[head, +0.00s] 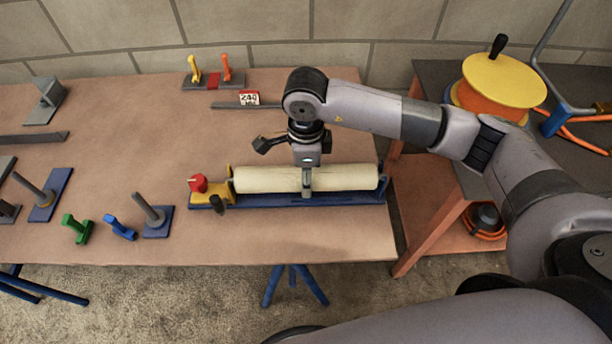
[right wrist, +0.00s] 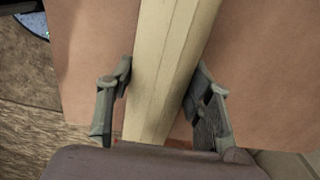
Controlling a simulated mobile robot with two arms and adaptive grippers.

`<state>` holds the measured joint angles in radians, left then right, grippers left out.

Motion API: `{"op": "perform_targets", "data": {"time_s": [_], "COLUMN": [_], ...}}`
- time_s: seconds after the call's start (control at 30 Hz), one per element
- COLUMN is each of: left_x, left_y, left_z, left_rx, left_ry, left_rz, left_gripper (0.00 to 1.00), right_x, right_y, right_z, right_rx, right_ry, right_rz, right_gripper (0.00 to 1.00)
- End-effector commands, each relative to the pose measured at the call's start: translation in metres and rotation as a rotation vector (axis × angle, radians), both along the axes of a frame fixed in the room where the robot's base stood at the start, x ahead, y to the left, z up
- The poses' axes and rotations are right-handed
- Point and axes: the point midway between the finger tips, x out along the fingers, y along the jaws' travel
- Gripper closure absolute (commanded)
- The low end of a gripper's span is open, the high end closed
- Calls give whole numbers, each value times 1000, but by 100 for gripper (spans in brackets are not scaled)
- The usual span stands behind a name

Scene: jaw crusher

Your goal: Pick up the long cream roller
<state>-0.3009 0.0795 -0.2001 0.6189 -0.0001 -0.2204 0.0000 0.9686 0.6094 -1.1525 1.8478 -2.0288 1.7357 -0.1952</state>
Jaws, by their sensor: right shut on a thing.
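The long cream roller (head: 345,177) lies across the blue stand (head: 345,201) at the front right of the table. My right gripper (head: 307,186) comes down from above onto the roller near its middle. In the right wrist view the cream roller (right wrist: 166,70) runs between the two fingers of my right gripper (right wrist: 160,98), which are shut against its sides. The part of the roller behind the gripper is hidden. My left gripper is not in view.
A yellow block with a red knob (head: 198,184) stands at the roller's left end. Green (head: 77,229) and blue (head: 120,229) handled pieces and posts on blue plates (head: 158,221) lie further left. A side bench with an orange and yellow reel (head: 497,85) is at the right.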

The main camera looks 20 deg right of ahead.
Motion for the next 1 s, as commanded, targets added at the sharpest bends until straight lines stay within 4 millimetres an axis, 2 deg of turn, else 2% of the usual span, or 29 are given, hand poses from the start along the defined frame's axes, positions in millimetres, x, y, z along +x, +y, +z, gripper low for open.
{"op": "perform_targets", "data": {"time_s": [0.4, 1.0], "left_x": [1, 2], "left_y": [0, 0], "left_z": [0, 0], "left_rx": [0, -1], "left_ry": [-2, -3], "left_rz": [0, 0], "left_gripper": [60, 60], "right_x": [0, 2], "right_y": [0, 1], "right_z": [0, 8], "right_rx": [0, 2], "right_ry": [0, -6], "right_rz": [0, -1], "right_gripper": [100, 100]}}
